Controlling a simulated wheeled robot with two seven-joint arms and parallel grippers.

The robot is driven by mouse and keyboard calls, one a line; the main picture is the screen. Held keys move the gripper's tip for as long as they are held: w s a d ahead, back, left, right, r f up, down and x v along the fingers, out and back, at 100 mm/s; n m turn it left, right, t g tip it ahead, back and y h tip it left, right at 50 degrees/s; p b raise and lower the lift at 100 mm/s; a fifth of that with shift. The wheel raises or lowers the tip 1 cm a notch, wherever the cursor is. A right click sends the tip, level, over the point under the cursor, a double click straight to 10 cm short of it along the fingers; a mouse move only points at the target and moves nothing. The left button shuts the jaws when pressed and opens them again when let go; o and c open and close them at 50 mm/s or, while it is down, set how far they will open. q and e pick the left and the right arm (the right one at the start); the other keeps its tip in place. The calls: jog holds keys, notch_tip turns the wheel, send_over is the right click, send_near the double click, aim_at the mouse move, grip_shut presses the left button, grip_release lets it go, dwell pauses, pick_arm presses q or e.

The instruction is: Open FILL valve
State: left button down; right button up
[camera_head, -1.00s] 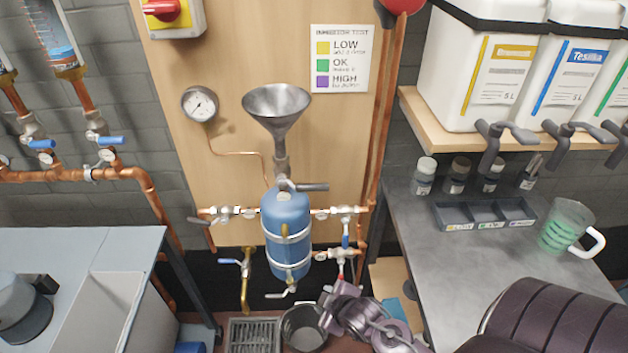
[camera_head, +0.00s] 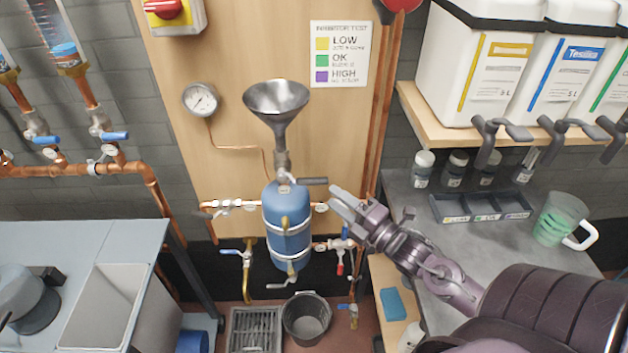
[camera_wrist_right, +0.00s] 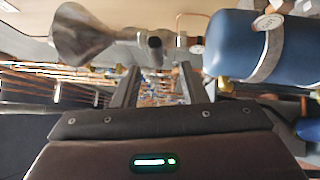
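A steel funnel (camera_head: 277,103) stands above a blue tank (camera_head: 288,222) on the wooden board. Between them is a valve with a dark grey lever (camera_head: 308,181) pointing right; no FILL label is readable. My right gripper (camera_head: 343,203) is just right of the lever's end, apart from it in the head view. In the right wrist view, my gripper (camera_wrist_right: 160,82) has its two fingers spread with nothing held. The funnel (camera_wrist_right: 85,35), the valve (camera_wrist_right: 156,42) and the tank (camera_wrist_right: 238,45) lie beyond the fingertips. My left gripper is not in view.
Copper pipes with small valves flank the tank, including a blue-handled valve (camera_head: 233,252) at lower left. A black bucket (camera_head: 307,318) stands on the floor below. A grey worktop (camera_head: 425,235) with bottles and a jug (camera_head: 560,220) is to the right.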

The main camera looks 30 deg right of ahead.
aim_at(314, 181)
jog(key=shift+w+r, duration=0.35)
jog(key=shift+w, duration=0.1)
jog(key=p+x, duration=0.2)
jog(key=x, duration=0.4)
jog(key=shift+w+a, duration=0.25)
jog(key=shift+w, duration=0.1)
grip_shut()
